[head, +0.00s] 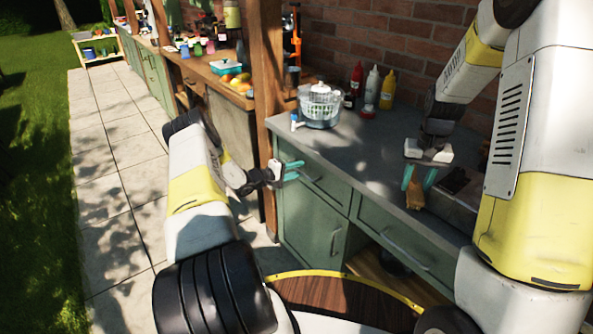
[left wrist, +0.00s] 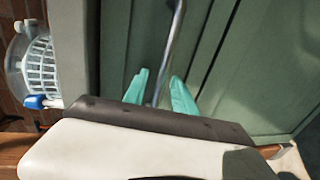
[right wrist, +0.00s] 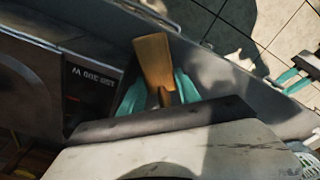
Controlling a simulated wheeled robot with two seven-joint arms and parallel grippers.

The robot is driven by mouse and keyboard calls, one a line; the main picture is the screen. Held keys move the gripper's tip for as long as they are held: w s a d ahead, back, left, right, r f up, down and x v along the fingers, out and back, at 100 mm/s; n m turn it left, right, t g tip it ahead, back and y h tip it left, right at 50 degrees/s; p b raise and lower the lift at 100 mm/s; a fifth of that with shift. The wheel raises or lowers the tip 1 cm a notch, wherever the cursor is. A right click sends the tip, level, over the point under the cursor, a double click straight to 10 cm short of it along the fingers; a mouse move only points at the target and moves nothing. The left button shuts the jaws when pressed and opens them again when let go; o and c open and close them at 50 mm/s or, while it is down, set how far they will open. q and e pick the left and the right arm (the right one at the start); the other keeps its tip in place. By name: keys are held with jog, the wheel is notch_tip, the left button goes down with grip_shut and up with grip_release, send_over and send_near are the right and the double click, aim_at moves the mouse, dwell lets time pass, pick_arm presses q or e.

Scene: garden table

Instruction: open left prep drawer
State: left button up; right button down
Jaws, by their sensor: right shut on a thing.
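The left prep drawer (head: 318,182) is a green front under the grey counter, and it looks closed. Its metal bar handle (left wrist: 176,35) runs down between the teal fingertips of my left gripper (left wrist: 160,90) in the left wrist view. The fingers stand apart on either side of the bar; contact is not clear. In the head view my left gripper (head: 290,170) is at the drawer's left part. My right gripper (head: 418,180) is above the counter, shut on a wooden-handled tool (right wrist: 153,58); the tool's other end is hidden.
A salad spinner (head: 320,106) stands at the counter's back left corner, with sauce bottles (head: 372,88) behind. A dark appliance (head: 457,200) sits near my right gripper. Another drawer (head: 405,240) is to the right, and a green cupboard door (head: 312,225) is below.

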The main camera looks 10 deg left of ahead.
pick_arm(q)
grip_shut()
dwell(1.3)
